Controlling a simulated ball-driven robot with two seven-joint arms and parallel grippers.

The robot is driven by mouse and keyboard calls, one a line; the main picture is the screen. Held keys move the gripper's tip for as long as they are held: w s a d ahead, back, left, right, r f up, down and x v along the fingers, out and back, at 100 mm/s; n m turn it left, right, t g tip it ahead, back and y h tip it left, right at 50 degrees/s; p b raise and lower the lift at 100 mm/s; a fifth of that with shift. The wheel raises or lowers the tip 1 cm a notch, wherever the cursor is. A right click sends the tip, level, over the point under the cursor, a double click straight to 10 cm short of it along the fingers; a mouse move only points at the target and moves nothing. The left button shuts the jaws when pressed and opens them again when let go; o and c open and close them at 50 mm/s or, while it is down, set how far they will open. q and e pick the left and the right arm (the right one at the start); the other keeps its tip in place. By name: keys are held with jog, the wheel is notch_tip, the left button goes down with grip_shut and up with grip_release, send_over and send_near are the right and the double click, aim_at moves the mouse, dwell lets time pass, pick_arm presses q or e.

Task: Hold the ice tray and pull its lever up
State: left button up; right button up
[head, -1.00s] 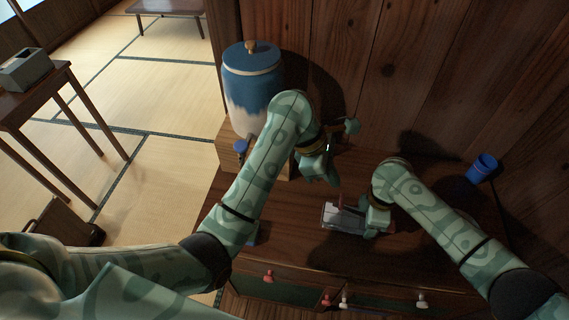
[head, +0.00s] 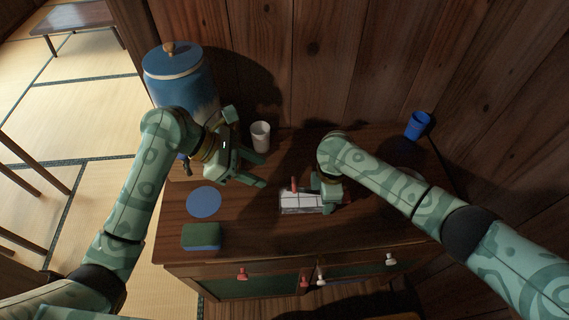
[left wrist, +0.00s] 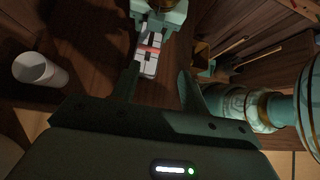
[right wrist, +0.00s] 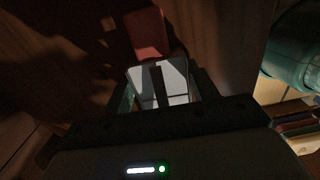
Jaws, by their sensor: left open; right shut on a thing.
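The white ice tray (head: 298,203) lies on the dark wooden cabinet top, and its red lever (head: 294,184) sticks up from it. The tray also shows in the left wrist view (left wrist: 148,66) and, partly covered by a finger, in the right wrist view (right wrist: 177,82); the lever shows there as a red block (right wrist: 148,33). My right gripper (head: 325,194) is shut on the tray's right end. My left gripper (head: 262,173) is open and empty, up and to the left of the tray, apart from the lever.
A white cup (head: 260,136) stands behind my left gripper. A blue-lidded dispenser (head: 181,80) is at the back left, a blue cup (head: 417,125) at the back right. A blue disc (head: 204,201) and a green-and-blue sponge (head: 201,237) lie left of the tray.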

pick_arm(q)
jog(key=s+d+r+n+t+h, duration=0.1)
jog(key=d+r+n+t+h, duration=0.1)
jog(key=d+h, duration=0.35)
jog(key=n+t+y, duration=1.2)
jog(key=n+y, duration=0.1)
jog(key=n, duration=0.8)
send_near(292, 185)
jog(key=x, duration=1.1)
jog(key=shift+s+f, duration=0.15)
jog(key=shift+f, duration=0.05)
grip_shut()
jog(key=shift+d+r, duration=0.4)
jog(key=shift+r, duration=0.2)
jog(key=shift+d+r, duration=0.4)
jog(key=shift+r, duration=0.2)
grip_release()
